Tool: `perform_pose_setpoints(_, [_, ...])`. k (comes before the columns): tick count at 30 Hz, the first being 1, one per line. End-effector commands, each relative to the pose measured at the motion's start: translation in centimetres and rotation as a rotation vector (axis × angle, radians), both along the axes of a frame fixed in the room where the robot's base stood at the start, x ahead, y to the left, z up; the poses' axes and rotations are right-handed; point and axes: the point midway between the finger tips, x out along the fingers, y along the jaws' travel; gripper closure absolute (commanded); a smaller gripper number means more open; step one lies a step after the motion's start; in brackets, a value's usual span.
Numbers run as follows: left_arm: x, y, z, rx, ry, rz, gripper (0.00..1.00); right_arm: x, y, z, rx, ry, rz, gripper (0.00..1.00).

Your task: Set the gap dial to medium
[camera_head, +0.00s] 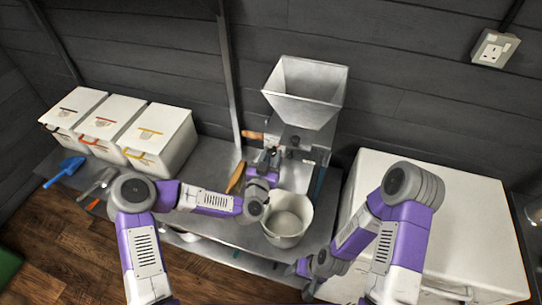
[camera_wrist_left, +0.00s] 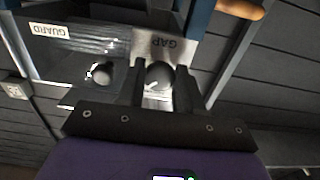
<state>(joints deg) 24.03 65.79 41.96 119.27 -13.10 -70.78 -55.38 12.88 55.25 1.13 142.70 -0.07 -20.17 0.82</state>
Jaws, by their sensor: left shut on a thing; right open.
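The gap dial (camera_wrist_left: 159,75) is a dark round knob with a white pointer mark, under an upside-down GAP label (camera_wrist_left: 165,42) on the metal mill front. My left gripper (camera_wrist_left: 160,88) has its two dark fingers on either side of the dial and is shut on it. In the head view, my left gripper (camera_head: 268,158) reaches the front of the mill (camera_head: 307,146), below its hopper (camera_head: 305,92), and hides the dial. The dial's setting marks cannot be read. My right gripper (camera_head: 300,270) is open and empty, low near the bench's front edge.
A white bucket (camera_head: 288,238) stands below the mill, close to my left wrist. Another round knob (camera_wrist_left: 102,74) sits beside the dial, near a GUARD label (camera_wrist_left: 49,30). White lidded bins (camera_head: 160,138) stand at left; a large white box (camera_head: 440,190) is at right.

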Motion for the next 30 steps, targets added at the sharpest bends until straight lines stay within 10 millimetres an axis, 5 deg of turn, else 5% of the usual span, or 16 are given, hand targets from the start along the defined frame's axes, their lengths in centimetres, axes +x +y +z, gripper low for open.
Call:
perform_pose_setpoints(11, [0.0,0.0,0.0,-0.1,0.03,-0.001,0.95,0.0,0.0,-0.7,0.0,0.0,0.0,0.28])
perform_pose_setpoints(30, [0.0,-0.1,-0.1,-0.58,0.186,-0.001,0.95,0.0,0.0,-3.4,0.0,0.0,0.0,0.28])
